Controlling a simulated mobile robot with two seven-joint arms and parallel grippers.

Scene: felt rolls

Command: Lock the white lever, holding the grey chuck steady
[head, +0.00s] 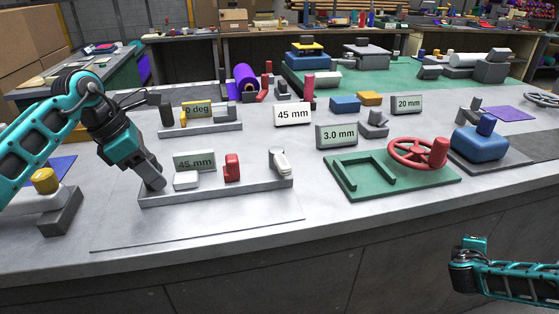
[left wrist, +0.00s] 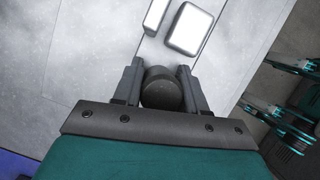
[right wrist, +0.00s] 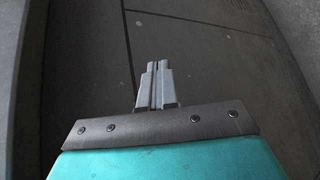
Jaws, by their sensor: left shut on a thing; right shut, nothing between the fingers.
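My left gripper (head: 155,184) is at the left end of a long grey base (head: 225,190). In the left wrist view its fingers (left wrist: 160,82) are shut around a dark round grey piece, which I take as the grey chuck (left wrist: 162,93). A white lever (head: 283,165) on a grey post is at the right end of the same base. My right gripper (right wrist: 157,66) is shut and empty, over dark floor or panelling, well away from the base.
Behind is another grey fixture (head: 212,127). A green tray with a red wheel (head: 415,153) is right.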

